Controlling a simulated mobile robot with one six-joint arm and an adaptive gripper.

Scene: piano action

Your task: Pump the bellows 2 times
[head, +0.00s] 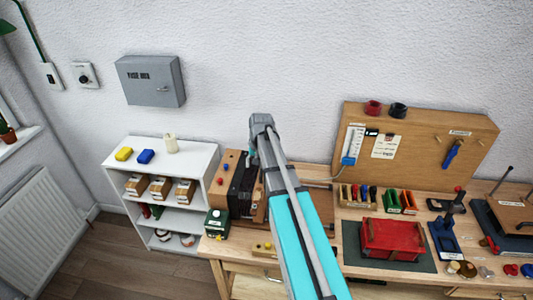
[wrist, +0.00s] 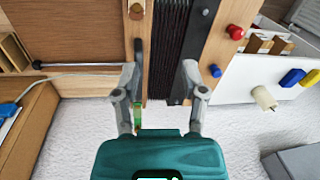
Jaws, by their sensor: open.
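The bellows (head: 241,185) are a black pleated block set between wooden boards at the left end of the workbench. In the wrist view the dark pleats (wrist: 170,45) run up the middle, with a wooden board (wrist: 222,45) bearing a red knob and a blue knob to their right. My gripper (wrist: 159,75) is open, its two fingers spread apart with nothing between them, in front of the bellows' pleats and a narrow wooden strip. In the head view my arm hides part of the bellows and the fingertips. I cannot tell whether the fingers touch them.
A white shelf (head: 160,155) stands left of the bench with yellow and blue blocks on top. A small dark green box (head: 216,223) sits in front of the bellows. A red box (head: 392,238) lies on a dark mat to the right. A wooden tool board (head: 425,130) stands behind.

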